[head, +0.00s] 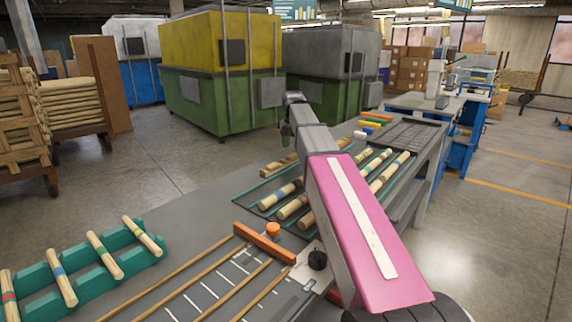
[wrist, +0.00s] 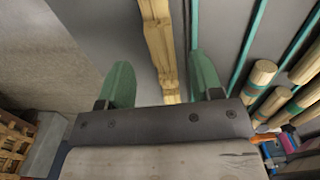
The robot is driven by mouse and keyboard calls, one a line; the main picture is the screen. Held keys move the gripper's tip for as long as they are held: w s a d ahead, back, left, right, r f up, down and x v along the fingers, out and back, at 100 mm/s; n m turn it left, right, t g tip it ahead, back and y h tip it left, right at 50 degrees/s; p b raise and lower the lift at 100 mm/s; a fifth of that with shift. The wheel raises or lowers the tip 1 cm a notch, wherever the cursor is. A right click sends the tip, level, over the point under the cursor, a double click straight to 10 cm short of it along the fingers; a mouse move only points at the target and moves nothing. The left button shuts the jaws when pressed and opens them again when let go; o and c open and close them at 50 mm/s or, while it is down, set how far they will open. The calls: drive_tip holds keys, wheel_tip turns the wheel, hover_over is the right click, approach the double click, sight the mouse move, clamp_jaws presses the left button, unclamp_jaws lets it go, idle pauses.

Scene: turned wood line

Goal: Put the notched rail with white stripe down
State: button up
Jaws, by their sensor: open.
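A pale wooden notched rail (wrist: 158,42) lies lengthwise on the grey bench top in the wrist view, its near end between my fingertips. I cannot make out a white stripe on it. My gripper (wrist: 163,85) has two green fingers, spread wide, with visible gaps to the rail on both sides. In the head view a wooden rail (head: 277,166) lies near the bench's far edge, just below my gripper (head: 287,132), which is small and partly hidden by my arm there.
Round wooden spindles (head: 292,206) lie in a green-edged rack to the rail's right. A green rack (head: 90,262) holds several striped spindles at left. An orange bar (head: 264,243) crosses a slatted fixture in front. Bare bench (head: 205,212) lies between.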

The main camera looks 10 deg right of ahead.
sight(292, 155)
wheel_tip(292, 155, down, 4)
drive_tip(key=shift+s+f, duration=0.15)
clamp_jaws()
idle(0.3)
